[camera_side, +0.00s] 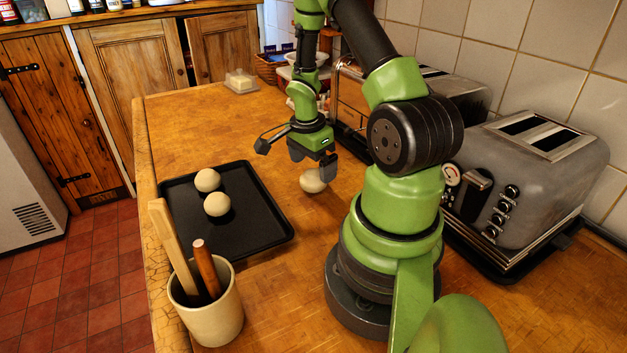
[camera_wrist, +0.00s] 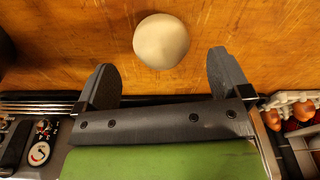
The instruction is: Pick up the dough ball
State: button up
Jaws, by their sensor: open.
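A pale dough ball (camera_side: 312,181) sits on the wooden counter (camera_side: 200,120), just below my gripper (camera_side: 313,158). In the wrist view the dough ball (camera_wrist: 162,41) lies ahead of the open fingers of my gripper (camera_wrist: 166,76), roughly centred between them. The fingers are apart and hold nothing. Two more dough balls, one (camera_side: 207,180) farther back and one (camera_side: 217,204) nearer, rest on a black tray (camera_side: 262,238) at the left of the counter.
A crock (camera_side: 213,318) with wooden utensils stands at the front left. A grey toaster (camera_side: 540,165) stands right of my arm, by the tiled wall. A butter dish (camera_side: 240,82) sits at the back. Eggs in a carton (camera_wrist: 300,110) show at the right of the wrist view.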

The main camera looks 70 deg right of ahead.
aim_at(313, 171)
jog(key=shift+d+f, duration=0.15)
jog(key=shift+f, duration=1)
jog(key=shift+d+f, duration=0.1)
jog(key=shift+f, duration=1)
jog(key=c, duration=0.7)
